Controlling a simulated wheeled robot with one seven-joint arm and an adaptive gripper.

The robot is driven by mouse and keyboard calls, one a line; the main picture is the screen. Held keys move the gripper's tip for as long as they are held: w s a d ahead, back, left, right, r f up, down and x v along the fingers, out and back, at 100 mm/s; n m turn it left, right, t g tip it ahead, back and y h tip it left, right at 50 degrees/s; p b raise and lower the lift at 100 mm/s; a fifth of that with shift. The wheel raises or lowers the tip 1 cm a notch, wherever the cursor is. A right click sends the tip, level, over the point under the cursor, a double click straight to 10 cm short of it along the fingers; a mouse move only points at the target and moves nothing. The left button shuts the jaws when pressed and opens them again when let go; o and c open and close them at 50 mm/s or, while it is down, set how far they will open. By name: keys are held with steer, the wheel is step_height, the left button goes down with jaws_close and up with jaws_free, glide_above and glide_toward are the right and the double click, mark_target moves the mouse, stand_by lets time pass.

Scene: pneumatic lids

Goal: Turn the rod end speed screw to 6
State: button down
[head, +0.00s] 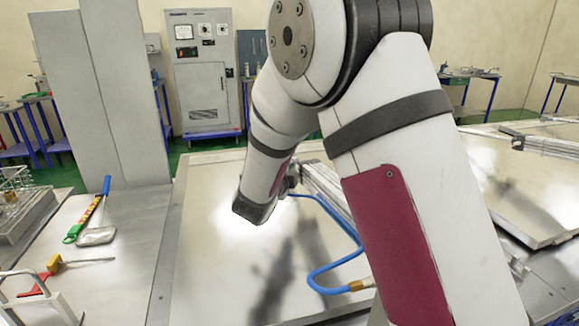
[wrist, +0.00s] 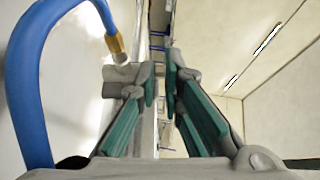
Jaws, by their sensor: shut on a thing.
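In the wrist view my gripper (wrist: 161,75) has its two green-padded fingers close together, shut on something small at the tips. The rod end speed screw is hidden between the fingertips, and no scale or number is readable. A grey metal cylinder end (wrist: 122,76) sits beside the left finger. A blue hose (wrist: 28,85) with a brass fitting (wrist: 115,45) runs to it. In the head view the silvery cylinder (head: 325,187) lies above the lid, partly behind my arm. My gripper is hidden there by my own wrist and forearm.
The blue hose (head: 335,222) loops over the metal lid (head: 205,270) in the head view. A side bench (head: 125,230) at left holds a blue-handled tool (head: 106,187), a screwdriver (head: 54,262) and a wire rack (head: 18,190). A grey cabinet (head: 205,75) stands behind.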

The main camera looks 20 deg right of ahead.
steer(key=m+g+h, duration=0.1)
steer(key=m+g+h+b, duration=0.1)
steer(key=h, duration=0.1)
steer(key=m+g+h, duration=0.1)
steer(key=shift+w+a+f+h, duration=0.25)
steer(key=shift+w+a+h, duration=0.1)
steer(key=shift+a+h, duration=0.05)
steer(key=shift+w+a+m+g+h+b, duration=0.1)
steer(key=shift+m+g+h+b, duration=1)
steer(key=shift+g, duration=0.4)
steer(key=shift+m, duration=0.3)
steer(key=c, duration=2)
jaws_free()
steer(key=shift+r, duration=0.1)
steer(key=f+v, duration=0.1)
steer(key=v, duration=1)
steer(key=shift+a+r, duration=0.45)
steer(key=shift+o, duration=0.3)
